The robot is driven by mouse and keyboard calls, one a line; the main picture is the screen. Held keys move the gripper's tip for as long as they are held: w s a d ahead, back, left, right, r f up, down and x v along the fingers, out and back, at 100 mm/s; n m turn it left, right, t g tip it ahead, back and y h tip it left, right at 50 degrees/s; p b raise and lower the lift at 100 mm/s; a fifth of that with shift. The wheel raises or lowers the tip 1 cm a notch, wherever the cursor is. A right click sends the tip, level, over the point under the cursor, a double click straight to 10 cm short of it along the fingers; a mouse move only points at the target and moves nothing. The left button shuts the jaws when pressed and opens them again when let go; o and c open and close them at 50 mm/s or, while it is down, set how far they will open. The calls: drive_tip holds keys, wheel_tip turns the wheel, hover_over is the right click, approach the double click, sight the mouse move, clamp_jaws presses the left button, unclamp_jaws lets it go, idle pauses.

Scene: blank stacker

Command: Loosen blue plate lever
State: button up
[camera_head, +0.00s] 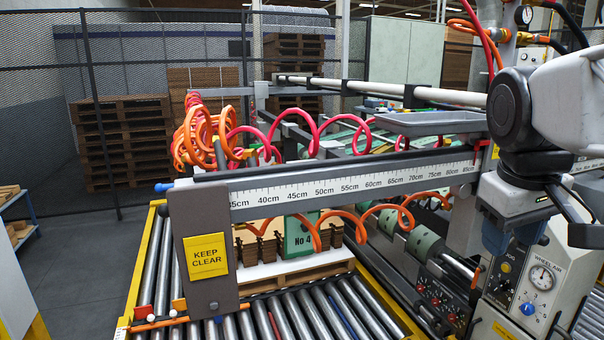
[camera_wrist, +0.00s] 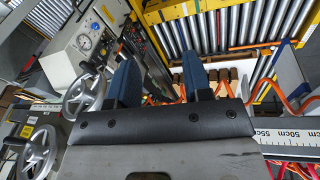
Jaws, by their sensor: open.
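A dark plate (camera_head: 205,250) with a yellow "KEEP CLEAR" sign hangs at the left end of the ruler beam in the head view. A small blue lever end (camera_head: 163,187) sticks out left at the plate's top; I take it for the blue plate lever. A smaller blue tip (camera_head: 217,320) shows at the plate's lower edge. My gripper (camera_head: 512,237) is far to the right, by the beam's right end, with nothing between its fingers. The wrist view shows its two blue fingers (camera_wrist: 157,68) spread apart. I cannot make out the lever there.
The ruler beam (camera_head: 350,185) spans between plate and gripper, with orange coiled hoses (camera_head: 345,222) hanging around it. Rollers (camera_head: 300,310) and a pallet stack lie below. A control panel (camera_head: 535,290) stands below right. Handwheels (camera_wrist: 85,95) show left in the wrist view.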

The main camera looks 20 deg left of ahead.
drive_tip(key=w+a+r+n, duration=0.4)
drive_tip(key=a+r, duration=0.4)
drive_tip(key=a, duration=0.2)
drive_tip(key=w+a+r+n, duration=0.4)
drive_tip(key=a+r, duration=0.4)
drive_tip(key=a, duration=0.2)
drive_tip(key=w+a+f+n, duration=0.2)
drive_tip(key=w+a+f, duration=0.1)
drive_tip(key=a, duration=0.6)
drive_tip(key=w+a+f+n, duration=0.3)
drive_tip(key=w+a+f, duration=0.1)
drive_tip(key=a, duration=0.4)
drive_tip(key=s+a+f+n, duration=0.1)
drive_tip(key=a+f+n, duration=0.1)
drive_tip(key=a, duration=0.6)
drive_tip(key=a+f+n+g+y, duration=0.1)
drive_tip(key=a+f+n, duration=0.1)
drive_tip(key=a+f, duration=0.3)
drive_tip(key=s+a+f+n, duration=0.1)
drive_tip(key=a+f+n, duration=0.1)
drive_tip(key=a, duration=1)
drive_tip(key=shift+s+a+f+g+y, duration=0.3)
drive_tip(key=shift+f+y, duration=0.1)
drive_tip(key=shift+f, duration=0.25)
drive_tip(key=s+a+r+n, duration=0.1)
drive_tip(key=s+a+r, duration=0.2)
drive_tip(key=s+a, duration=0.3)
drive_tip(key=s, duration=0.2)
drive_tip(key=shift+s+r, duration=0.3)
drive_tip(key=shift+s, duration=0.1)
